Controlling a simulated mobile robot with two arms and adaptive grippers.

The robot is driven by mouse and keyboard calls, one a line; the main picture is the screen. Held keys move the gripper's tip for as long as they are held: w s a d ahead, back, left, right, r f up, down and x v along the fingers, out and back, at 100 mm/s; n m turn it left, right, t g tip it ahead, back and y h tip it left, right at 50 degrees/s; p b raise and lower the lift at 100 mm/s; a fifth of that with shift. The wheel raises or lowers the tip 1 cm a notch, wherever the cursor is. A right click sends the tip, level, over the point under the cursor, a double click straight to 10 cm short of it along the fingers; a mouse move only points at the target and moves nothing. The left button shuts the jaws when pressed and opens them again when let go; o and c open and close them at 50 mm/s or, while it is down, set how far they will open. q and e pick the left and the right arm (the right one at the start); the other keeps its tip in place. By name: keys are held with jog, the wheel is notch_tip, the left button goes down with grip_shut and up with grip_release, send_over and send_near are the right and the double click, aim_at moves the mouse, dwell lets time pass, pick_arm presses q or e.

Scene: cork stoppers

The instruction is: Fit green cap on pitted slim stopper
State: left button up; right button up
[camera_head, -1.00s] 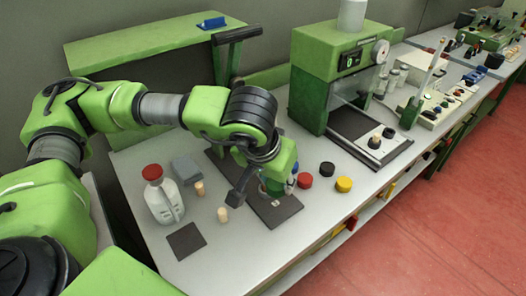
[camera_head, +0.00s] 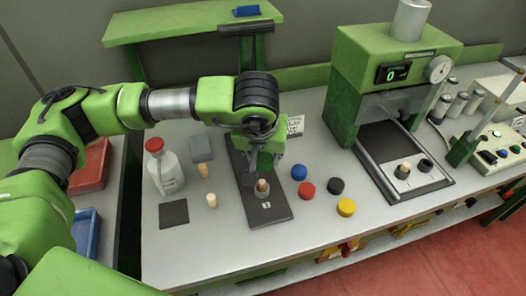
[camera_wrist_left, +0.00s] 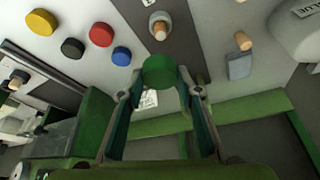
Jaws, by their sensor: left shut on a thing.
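My left gripper (camera_head: 258,160) is over the dark board (camera_head: 278,212) on the bench. In the left wrist view its fingers (camera_wrist_left: 160,84) are shut on a green cap (camera_wrist_left: 159,73); the cap is hard to make out in the head view. A tan cork stopper (camera_head: 262,185) stands upright in a small holder on the board, just in front of the gripper. It also shows in the left wrist view (camera_wrist_left: 160,29), apart from the cap. Pits on it are too small to tell. My right gripper is out of view.
Blue (camera_head: 299,172), red (camera_head: 307,190), black (camera_head: 336,185) and yellow (camera_head: 346,207) caps lie right of the board. A white bottle (camera_head: 165,172) with a red lid stands at the left. A green press (camera_head: 392,80) stands at the back right. The front of the bench is mostly clear.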

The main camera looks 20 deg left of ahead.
aim_at(260, 162)
pick_arm(q)
jog(key=shift+s+a+f+b, duration=0.1)
jog(key=shift+a+f+b, duration=0.1)
jog(key=shift+f, duration=0.4)
jog(key=shift+s+a+f+b, duration=0.1)
jog(key=shift+a+f+b, duration=0.1)
jog(key=shift+f, duration=0.75)
jog(key=shift+w+d+f, duration=0.1)
jog(key=shift+d+f, duration=0.1)
jog(key=shift+f, duration=0.5)
jog(key=shift+f+b, duration=0.35)
jog(key=shift+f, duration=0.4)
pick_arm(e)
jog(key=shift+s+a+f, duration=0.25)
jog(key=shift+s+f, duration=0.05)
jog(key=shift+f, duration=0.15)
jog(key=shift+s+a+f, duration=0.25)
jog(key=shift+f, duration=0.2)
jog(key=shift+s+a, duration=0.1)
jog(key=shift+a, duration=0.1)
pick_arm(q)
jog(key=shift+b, duration=0.35)
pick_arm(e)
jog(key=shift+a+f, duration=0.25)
